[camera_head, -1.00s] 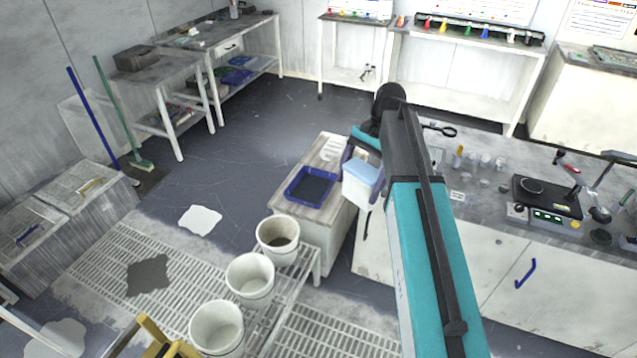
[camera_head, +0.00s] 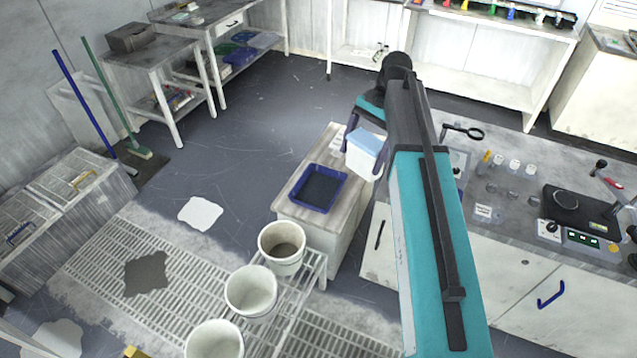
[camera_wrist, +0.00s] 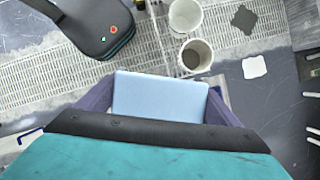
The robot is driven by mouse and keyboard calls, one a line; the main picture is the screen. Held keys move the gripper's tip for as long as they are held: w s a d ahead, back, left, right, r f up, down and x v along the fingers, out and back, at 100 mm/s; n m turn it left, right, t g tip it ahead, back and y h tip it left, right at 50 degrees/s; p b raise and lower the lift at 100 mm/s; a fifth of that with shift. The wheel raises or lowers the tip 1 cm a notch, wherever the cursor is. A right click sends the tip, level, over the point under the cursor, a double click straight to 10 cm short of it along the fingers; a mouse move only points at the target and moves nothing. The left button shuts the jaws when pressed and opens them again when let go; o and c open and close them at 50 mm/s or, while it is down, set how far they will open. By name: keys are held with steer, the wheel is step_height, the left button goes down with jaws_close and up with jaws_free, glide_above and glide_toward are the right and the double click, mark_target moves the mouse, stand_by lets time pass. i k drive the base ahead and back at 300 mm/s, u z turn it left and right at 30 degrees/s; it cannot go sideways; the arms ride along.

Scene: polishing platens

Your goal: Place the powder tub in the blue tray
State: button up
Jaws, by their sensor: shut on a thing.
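The powder tub (camera_head: 361,160) is a white box with a light blue lid. My gripper (camera_head: 364,140) is shut on it and holds it up, to the right of the blue tray in the head view. In the wrist view the tub's blue lid (camera_wrist: 160,97) sits between my two fingers (camera_wrist: 160,105). The blue tray (camera_head: 294,196) is a dark-floored tray on the small wooden-topped cabinet and looks empty. The tub hides some of the cabinet top behind it. In the wrist view I cannot make out the tray for certain.
White buckets (camera_head: 252,291) stand on a slatted rack in front of the cabinet (camera_head: 325,222). A counter (camera_head: 505,222) with a scale (camera_head: 580,212) and small jars lies to the right. Bare cabinet top shows around the tray.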

mark_target(316, 195)
steer(key=u, duration=0.05)
steer(key=i, duration=0.9)
steer(key=u, duration=2)
